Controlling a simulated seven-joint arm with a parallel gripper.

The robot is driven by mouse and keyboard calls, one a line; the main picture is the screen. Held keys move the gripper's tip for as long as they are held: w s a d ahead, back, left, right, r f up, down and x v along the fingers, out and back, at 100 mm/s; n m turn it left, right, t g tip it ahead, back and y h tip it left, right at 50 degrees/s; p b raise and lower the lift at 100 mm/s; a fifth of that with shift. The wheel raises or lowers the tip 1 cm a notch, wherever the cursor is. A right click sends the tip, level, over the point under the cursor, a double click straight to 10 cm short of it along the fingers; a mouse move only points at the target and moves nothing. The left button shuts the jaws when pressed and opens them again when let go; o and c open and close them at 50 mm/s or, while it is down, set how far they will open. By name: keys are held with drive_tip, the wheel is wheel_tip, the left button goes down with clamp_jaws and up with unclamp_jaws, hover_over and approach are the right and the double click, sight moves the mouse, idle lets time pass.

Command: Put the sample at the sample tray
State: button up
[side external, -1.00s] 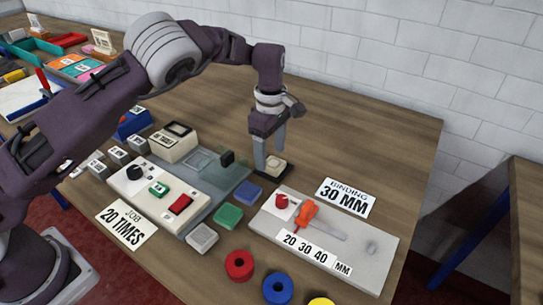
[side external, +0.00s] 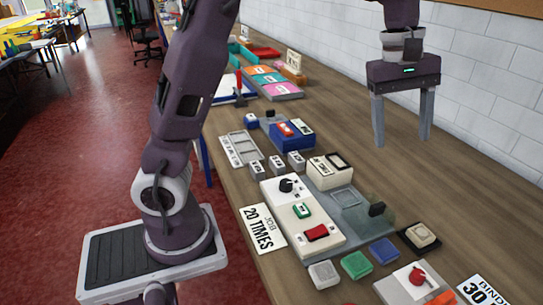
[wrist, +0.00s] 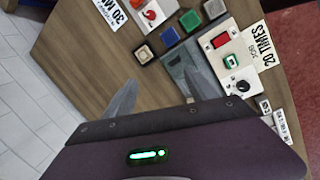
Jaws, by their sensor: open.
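A beige square block (side external: 421,235), which looks like the sample, sits on a small black tray (side external: 407,240) at the right of the side view. The block (wrist: 143,53) and its dark tray also show in the wrist view. I cannot read a label naming this tray. My gripper (side external: 402,143) is open and empty, high above the bench, its two fingers pointing down and apart. In the wrist view my gripper (wrist: 160,76) shows nothing between its fingertips, and the block lies apart from them.
Blue (side external: 383,251), green (side external: 356,265) and grey (side external: 323,274) blocks line up near the black tray. A white control panel (side external: 302,212) with knob and buttons stands left of a grey plate (side external: 365,222). A binding board (side external: 395,290) lies in front. Bare wood runs along the wall.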

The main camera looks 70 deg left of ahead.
drive_tip(key=s+a+r+m+t, duration=0.1)
drive_tip(key=s+r+m, duration=0.15)
drive_tip(key=s, duration=0.45)
drive_tip(key=s+r+m+t, duration=0.1)
drive_tip(key=s+r+m, duration=0.1)
drive_tip(key=s+m, duration=0.35)
drive_tip(key=s+f+m+t+y, duration=0.1)
drive_tip(key=s+f+m, duration=0.1)
drive_tip(key=s, duration=0.5)
drive_tip(key=s+a+f+m+t+y, duration=0.1)
drive_tip(key=s+f+m, duration=0.2)
drive_tip(key=s, duration=0.4)
drive_tip(key=shift+s+a+f+m, duration=0.15)
drive_tip(key=shift+s+f+m, duration=0.05)
drive_tip(key=shift+m, duration=0.1)
